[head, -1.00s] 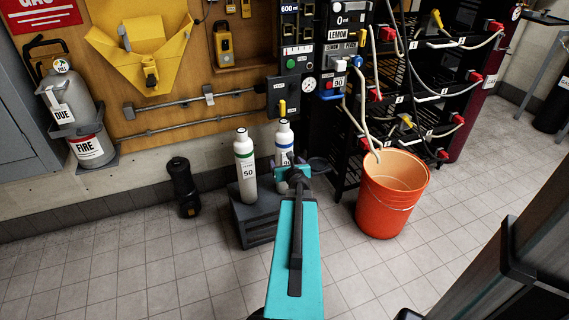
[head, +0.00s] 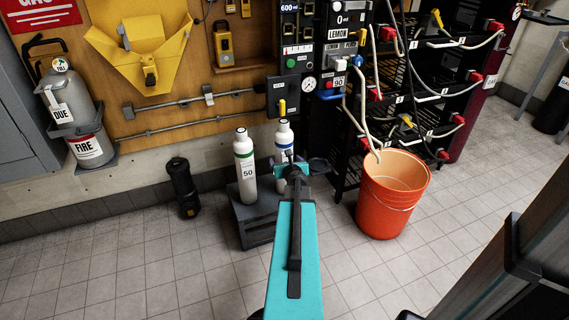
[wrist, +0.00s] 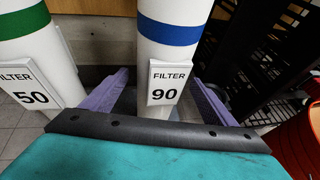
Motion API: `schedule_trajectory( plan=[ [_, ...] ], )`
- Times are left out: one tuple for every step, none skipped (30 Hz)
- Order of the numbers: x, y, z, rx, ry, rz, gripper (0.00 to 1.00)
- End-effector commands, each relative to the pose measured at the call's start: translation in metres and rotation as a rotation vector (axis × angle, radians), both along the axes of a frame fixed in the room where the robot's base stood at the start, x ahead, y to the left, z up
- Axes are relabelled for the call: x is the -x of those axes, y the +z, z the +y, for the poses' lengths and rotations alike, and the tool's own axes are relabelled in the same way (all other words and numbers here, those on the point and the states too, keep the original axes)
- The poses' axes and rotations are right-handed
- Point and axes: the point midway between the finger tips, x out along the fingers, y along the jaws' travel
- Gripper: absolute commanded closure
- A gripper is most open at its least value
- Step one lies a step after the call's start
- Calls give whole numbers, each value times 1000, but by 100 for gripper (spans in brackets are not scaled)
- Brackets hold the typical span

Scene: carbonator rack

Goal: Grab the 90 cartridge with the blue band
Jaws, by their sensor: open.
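The 90 cartridge (head: 284,137) is a white cylinder with a blue band, upright on a dark grey stand. In the wrist view its white body (wrist: 167,55), blue band and "FILTER 90" tag fill the middle. My gripper (wrist: 160,90) is open, with one purple finger on each side of this cartridge. I cannot tell whether the fingers touch it. In the head view my arm hides the cartridge's lower part. The 50 cartridge (head: 245,168), white with a green band, stands upright to its left. It also shows at the left of the wrist view (wrist: 38,60).
The dark grey stand (head: 258,232) holds both cartridges. An orange bucket (head: 385,212) stands on the floor to the right, by a black rack (head: 420,90) with hoses. A black cylinder (head: 184,188) stands at the left. The front left tile floor is clear.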

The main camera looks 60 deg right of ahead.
Motion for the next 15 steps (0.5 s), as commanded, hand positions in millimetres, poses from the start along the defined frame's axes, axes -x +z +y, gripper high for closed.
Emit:
schedule_trajectory(
  plan=[
    [-4, -5, -5, 1, 0, 1, 20],
    [-6, -7, -7, 1, 0, 1, 20],
    [-8, -9, -10, 0, 0, 0, 20],
    [-9, -11, -12, 0, 0, 0, 20],
    [-11, -12, -14, -1, 1, -1, 20],
    [-13, -12, -16, 0, 1, 0, 20],
    [-15, -13, -18, 0, 1, 0, 20],
    [-16, -14, -19, 0, 1, 0, 20],
    [-18, -15, -21, 0, 1, 0, 20],
    [-19, -16, -22, 0, 1, 0, 20],
    [-20, -16, -23, 0, 1, 0, 20],
    [-21, -17, -24, 0, 1, 0, 20],
    [-22, -17, -25, 0, 1, 0, 20],
    [-22, -17, -25, 0, 1, 0, 20],
    [-23, -17, -26, 0, 1, 0, 20]
  ],
)
